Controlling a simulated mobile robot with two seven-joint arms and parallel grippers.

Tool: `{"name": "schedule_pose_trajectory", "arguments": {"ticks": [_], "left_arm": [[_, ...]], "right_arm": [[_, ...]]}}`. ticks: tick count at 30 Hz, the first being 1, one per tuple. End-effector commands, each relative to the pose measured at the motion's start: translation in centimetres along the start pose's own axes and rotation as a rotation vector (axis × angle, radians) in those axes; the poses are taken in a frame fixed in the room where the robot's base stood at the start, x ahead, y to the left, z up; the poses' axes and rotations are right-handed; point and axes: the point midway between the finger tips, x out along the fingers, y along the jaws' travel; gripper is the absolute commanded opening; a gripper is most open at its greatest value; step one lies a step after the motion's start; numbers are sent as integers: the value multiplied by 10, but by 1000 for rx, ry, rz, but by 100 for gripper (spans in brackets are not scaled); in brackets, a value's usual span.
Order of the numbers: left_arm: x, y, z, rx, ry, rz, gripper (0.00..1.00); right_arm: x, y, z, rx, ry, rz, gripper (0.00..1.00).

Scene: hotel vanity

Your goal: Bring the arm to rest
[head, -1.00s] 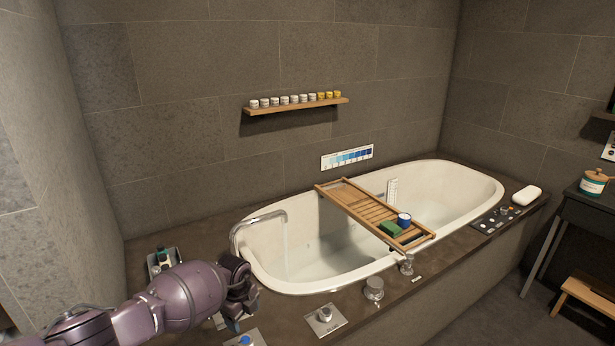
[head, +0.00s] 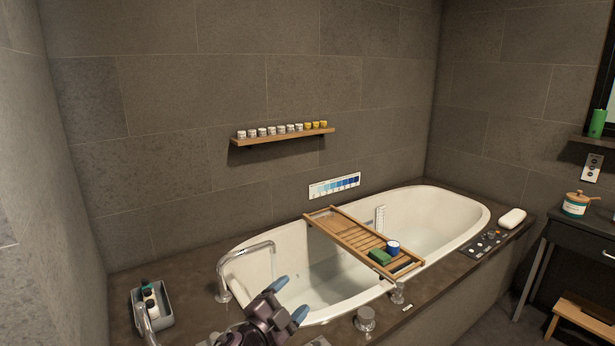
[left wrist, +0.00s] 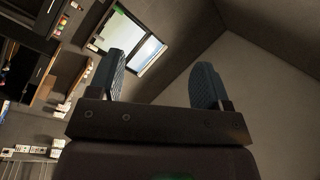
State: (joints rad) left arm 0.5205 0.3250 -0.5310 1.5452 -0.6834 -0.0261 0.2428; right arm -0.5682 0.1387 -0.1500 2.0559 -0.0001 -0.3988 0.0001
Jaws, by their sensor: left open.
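My left gripper (head: 289,300) is in the lower middle of the head view, in front of the near rim of the bathtub (head: 455,205). Its two blue-tipped fingers are spread apart with nothing between them. In the left wrist view the open fingers (left wrist: 165,85) point up toward a window and bare wall, and the gap is empty. Most of my left arm is below the picture edge. My right gripper is not in view.
A curved faucet (head: 222,275) stands left of my gripper. A grey caddy (head: 166,315) with bottles is at the lower left. A shelf (head: 285,137) holds several small jars.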

Motion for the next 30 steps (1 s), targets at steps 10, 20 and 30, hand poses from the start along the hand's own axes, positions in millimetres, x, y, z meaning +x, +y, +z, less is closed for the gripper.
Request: {"name": "schedule_pose_trajectory", "arguments": {"ticks": [10,20,30], "left_arm": [[-127,18,49,-422,-358,-114,72],[-261,51,72,-759,-597,-180,72],[-402,102,83,-876,-850,-234,72]], "right_arm": [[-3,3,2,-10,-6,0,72],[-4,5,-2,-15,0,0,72],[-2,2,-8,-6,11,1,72]]}}
